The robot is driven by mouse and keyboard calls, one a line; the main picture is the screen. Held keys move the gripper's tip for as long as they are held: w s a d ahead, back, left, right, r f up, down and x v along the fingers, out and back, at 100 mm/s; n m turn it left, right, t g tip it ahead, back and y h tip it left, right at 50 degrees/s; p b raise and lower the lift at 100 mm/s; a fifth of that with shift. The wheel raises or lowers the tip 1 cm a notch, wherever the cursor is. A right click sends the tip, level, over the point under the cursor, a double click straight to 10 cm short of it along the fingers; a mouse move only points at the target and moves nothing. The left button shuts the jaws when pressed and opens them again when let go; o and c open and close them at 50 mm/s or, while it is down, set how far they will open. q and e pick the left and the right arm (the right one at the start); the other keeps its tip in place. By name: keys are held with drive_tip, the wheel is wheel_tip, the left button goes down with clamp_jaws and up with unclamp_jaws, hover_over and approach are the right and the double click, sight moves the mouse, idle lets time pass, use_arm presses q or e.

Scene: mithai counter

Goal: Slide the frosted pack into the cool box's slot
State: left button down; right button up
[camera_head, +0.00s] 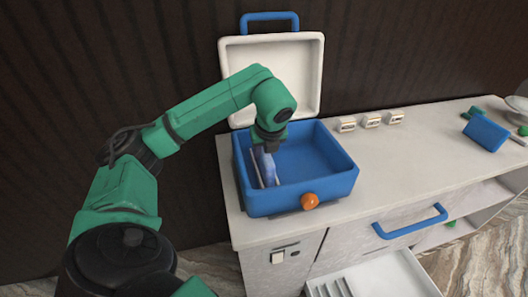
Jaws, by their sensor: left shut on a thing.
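The blue cool box (325,160) stands open on the counter, with its white lid (300,65) raised at the back. The frosted pack (265,168) is a pale blue slab, upright inside the box at its left side. A thin light divider (256,168) shows beside it; whether the pack is fully within the slot I cannot tell. My left gripper (267,148) reaches down into the box from above and is shut on the top of the pack. The fingertips are partly hidden by the wrist. My right gripper is not in view.
An orange knob (309,201) sits on the box's front. Several small white labelled blocks (371,120) stand to its right. A blue block (486,133) lies at the far right. A blue handle (410,222) and an open white drawer (385,278) stick out in front. The counter's middle right is clear.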

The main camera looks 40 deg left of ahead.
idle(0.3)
use_arm(q)
drive_tip(key=c, duration=0.5)
unclamp_jaws()
drive_tip(key=v, duration=0.5)
drive_tip(key=shift+d+r+p, duration=0.1)
drive_tip(key=shift+r+p, duration=0.2)
drive_tip(key=shift+r, duration=0.1)
drive_tip(key=p+v, duration=0.6)
drive_tip(key=v, duration=0.3)
drive_tip(key=shift+s+d+f, duration=0.1)
